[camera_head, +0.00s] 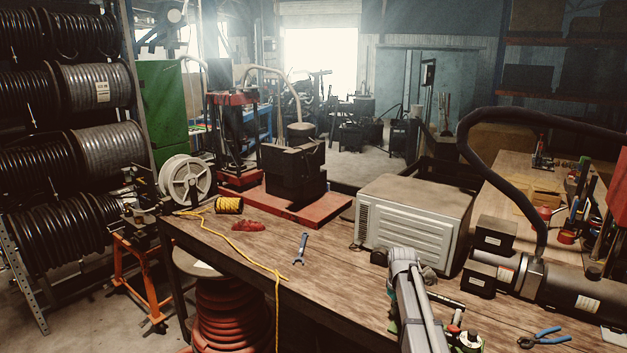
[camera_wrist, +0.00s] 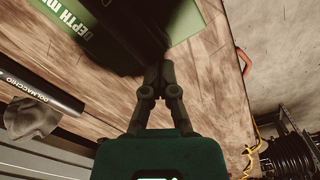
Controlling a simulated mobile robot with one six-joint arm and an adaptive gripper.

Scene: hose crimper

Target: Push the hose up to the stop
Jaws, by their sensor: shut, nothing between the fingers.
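In the wrist view a short black hose (camera_wrist: 42,93) with white lettering lies at the left, apart from my gripper. A dark rod that may be this hose (camera_head: 447,300) shows beside my arm in the head view. My gripper (camera_wrist: 166,68) is shut and empty, its fingertips in front of a dark block (camera_wrist: 118,22). I cannot tell whether they touch it. A green plate (camera_wrist: 72,30) with white letters starting "DEPTH" lies beside the block and may belong to the stop. The hose's far end and any stop face are not visible.
A grey rag (camera_wrist: 30,118) lies by the hose. The wooden bench (camera_head: 220,240) has a white ribbed box (camera_head: 415,220), a black motor-like unit (camera_head: 570,290), blue pliers (camera_head: 545,338), a wrench (camera_head: 301,248) and a yellow cord (camera_head: 245,252).

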